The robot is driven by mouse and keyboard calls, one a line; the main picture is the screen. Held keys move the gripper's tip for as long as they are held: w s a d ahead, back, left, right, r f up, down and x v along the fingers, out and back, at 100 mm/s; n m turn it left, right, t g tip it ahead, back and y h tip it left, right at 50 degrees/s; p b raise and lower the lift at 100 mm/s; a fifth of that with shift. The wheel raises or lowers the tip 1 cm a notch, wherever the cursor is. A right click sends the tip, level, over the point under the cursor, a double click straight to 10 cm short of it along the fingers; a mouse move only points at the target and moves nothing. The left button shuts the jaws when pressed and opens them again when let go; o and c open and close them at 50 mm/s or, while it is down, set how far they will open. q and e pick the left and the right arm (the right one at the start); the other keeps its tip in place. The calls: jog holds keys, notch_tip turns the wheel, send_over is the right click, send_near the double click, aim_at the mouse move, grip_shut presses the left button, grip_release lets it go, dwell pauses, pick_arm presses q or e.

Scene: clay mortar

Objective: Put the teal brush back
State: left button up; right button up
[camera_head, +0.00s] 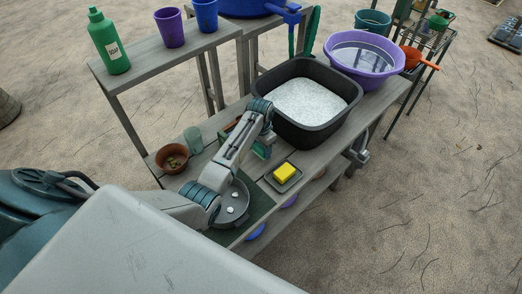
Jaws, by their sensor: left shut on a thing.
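My left arm reaches over the grey wooden bench (318,163), and its wrist bends down beside the black tub. My left gripper (265,143) is small in view and partly hidden by its own wrist. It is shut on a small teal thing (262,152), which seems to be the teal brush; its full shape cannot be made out. The thing is just above or on the bench top, left of the black tub; I cannot tell whether it touches the wood. My right gripper is not in view.
A black tub (262,88) of white grains and a purple basin (333,50) of water stand right of the gripper. A yellow sponge (285,172) sits on a small dish. A brown bowl (172,167) and a greenish cup (193,139) stand left. A raised shelf (150,62) runs behind.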

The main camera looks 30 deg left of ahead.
pick_arm(q)
notch_tip(320, 180, down, 2)
jog(key=shift+f, duration=0.25)
jog(key=o, duration=0.9)
jog(key=shift+f, duration=0.15)
jog(key=shift+c, duration=0.2)
jog(key=shift+o, duration=0.4)
notch_tip(320, 180, up, 12)
jog(key=shift+r+b, duration=0.2)
jog(key=shift+b, duration=0.6)
